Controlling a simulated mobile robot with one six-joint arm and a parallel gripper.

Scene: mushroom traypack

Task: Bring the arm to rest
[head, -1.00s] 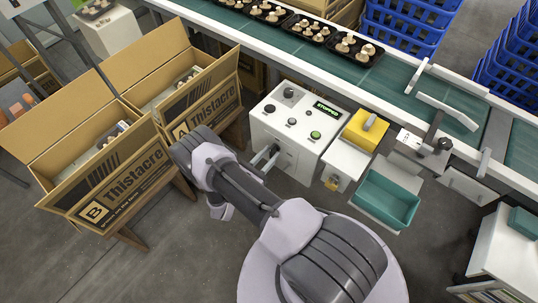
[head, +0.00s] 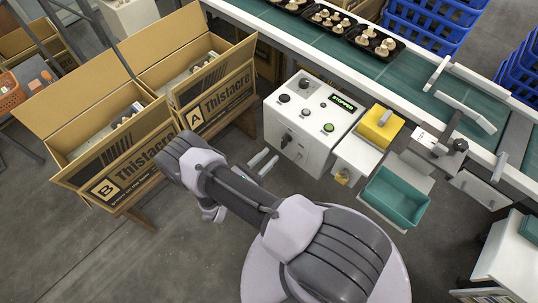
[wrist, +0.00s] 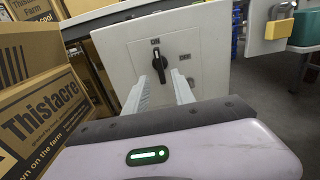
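My gripper (head: 263,162) is at the end of my arm, in front of and a little left of the white control box (head: 312,118). In the wrist view my gripper (wrist: 160,82) shows two pale fingers standing apart with nothing between them. Beyond them is the front of the control box (wrist: 195,55) with a black rotary switch (wrist: 157,62), its handle roughly upright under the word ON; OFF is at its right. The fingers look clear of the switch. In the head view the switch (head: 286,140) is on the box's front face, and the display reads STOPPED.
Open Thistacre cartons A (head: 222,92) and B (head: 125,165) stand close at left. The conveyor (head: 400,75) with mushroom trays runs behind. A yellow block (head: 378,127) and a teal bin (head: 393,200) are at right. Floor in front is bare.

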